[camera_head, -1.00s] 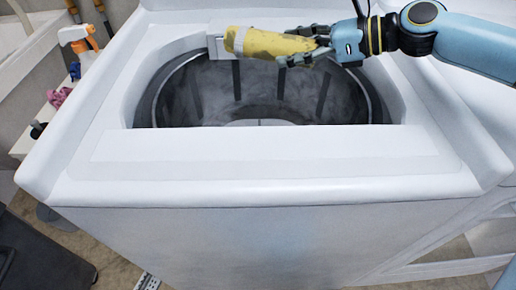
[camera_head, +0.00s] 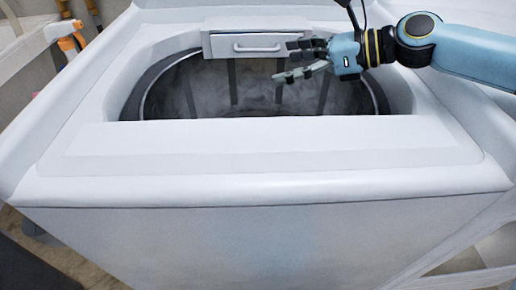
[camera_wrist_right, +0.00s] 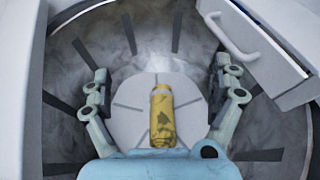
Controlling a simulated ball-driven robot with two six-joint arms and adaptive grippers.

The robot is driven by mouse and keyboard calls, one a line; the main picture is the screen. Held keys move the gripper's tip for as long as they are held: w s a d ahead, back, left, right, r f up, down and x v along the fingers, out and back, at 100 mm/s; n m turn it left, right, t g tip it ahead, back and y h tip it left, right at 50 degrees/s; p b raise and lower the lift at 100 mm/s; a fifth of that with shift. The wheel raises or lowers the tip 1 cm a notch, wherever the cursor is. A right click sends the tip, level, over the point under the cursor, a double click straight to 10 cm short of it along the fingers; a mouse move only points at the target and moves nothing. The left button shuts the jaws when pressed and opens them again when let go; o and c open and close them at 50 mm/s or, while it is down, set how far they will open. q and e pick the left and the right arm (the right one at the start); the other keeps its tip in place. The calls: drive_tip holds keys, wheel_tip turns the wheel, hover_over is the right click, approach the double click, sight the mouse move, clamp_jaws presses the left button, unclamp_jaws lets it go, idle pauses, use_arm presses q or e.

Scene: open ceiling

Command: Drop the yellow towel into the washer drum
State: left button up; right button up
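The yellow towel (camera_wrist_right: 162,118) is a rolled bundle with dark marks. In the right wrist view it lies down inside the washer drum (camera_wrist_right: 130,78), seen between my spread fingers and apart from them. In the head view the towel is hidden behind the washer's front rim, and the drum (camera_head: 210,90) shows as a dark grey opening. My right gripper (camera_head: 290,60) is open and empty above the drum's right half; both of its fingers also show wide apart in the right wrist view (camera_wrist_right: 162,88). My left gripper is not in view.
A white drawer with a handle (camera_head: 258,42) sits at the back of the drum opening, close behind my right gripper. The washer's broad white front rim (camera_head: 270,145) lies before the opening. An orange spray bottle (camera_head: 72,42) stands at the far left.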

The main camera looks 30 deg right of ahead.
wheel_tip(320, 180, up, 10)
idle(0.8)
idle(0.3)
